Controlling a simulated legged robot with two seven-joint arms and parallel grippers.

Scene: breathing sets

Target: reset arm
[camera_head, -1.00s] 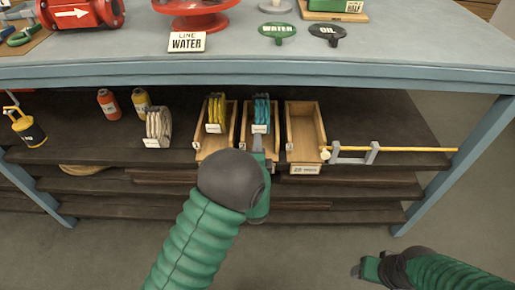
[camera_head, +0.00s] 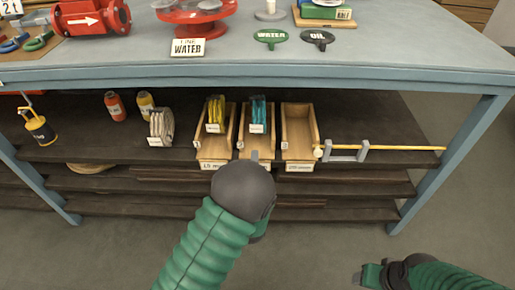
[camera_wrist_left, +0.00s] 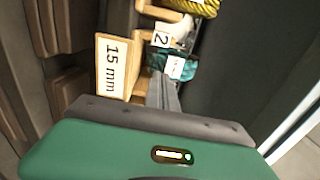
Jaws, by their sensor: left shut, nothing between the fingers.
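My left gripper (camera_head: 255,157) is shut and empty, in front of the middle wooden bin on the shelf. My own forearm hides most of it in the head view. In the left wrist view its closed fingers (camera_wrist_left: 163,92) point toward a teal hose coil (camera_wrist_left: 172,64) and a "15 mm" label (camera_wrist_left: 112,66). The teal coil (camera_head: 258,113) sits in the middle bin (camera_head: 241,140), apart from the fingers. My right gripper (camera_head: 359,276) is low at the bottom right, over the floor, and its jaw opening cannot be made out.
A yellow coil (camera_head: 216,113) is in the left bin (camera_head: 199,143). The right bin (camera_head: 298,140) is empty. A yellow rod (camera_head: 395,148) lies on brackets to the right. The blue table edge (camera_head: 300,73) overhangs the shelf. The floor in front is clear.

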